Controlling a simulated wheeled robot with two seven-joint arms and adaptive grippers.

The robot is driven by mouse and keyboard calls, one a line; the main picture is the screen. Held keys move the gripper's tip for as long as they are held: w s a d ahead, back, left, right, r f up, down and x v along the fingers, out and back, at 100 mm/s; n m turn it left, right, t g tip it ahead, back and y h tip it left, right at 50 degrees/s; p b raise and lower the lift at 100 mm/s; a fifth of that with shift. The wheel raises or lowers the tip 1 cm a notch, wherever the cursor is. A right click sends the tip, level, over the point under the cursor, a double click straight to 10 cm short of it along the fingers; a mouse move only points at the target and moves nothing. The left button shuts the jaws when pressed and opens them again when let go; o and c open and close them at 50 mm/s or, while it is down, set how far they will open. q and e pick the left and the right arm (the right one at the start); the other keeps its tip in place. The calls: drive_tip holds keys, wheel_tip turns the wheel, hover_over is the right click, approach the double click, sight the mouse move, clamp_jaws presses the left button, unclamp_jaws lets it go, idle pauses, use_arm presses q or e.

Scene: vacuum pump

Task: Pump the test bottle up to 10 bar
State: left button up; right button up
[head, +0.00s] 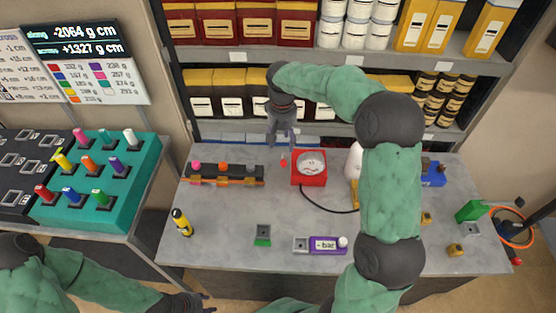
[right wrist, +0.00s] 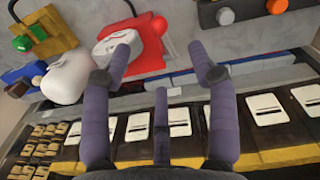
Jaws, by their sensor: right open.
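A red box with a round white dial (head: 310,167) sits on the grey bench; its dial also shows in the right wrist view (right wrist: 116,44). A small red knob (head: 283,162) stands at its left. A white rounded, bottle-like body (head: 353,160) is right of the box, partly behind my right arm; it shows in the right wrist view too (right wrist: 68,78). A purple box marked "- bar" (head: 326,245) with a white knob lies near the front edge. My right gripper (head: 282,140) is open and empty behind the red box. My left gripper (head: 205,302) is low at the bottom edge; its fingers are unclear.
A dark rack with coloured knobs (head: 225,174) lies left of the red box. A black hose (head: 325,204) curves from the box. A yellow-black bottle (head: 181,222) stands front left. Shelves of boxes rise behind. The bench's left front is mostly clear.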

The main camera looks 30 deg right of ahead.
sight(283, 160)
drive_tip(key=shift+w+f, duration=0.1)
drive_tip(key=shift+f, duration=0.35)
drive_tip(key=f, duration=0.5)
drive_tip(key=f+b, duration=0.1)
drive_tip(key=f, duration=0.3)
drive_tip(key=shift+s+d+f, duration=0.1)
drive_tip(key=shift+s+f, duration=0.1)
drive_tip(key=shift+f, duration=0.15)
clamp_jaws()
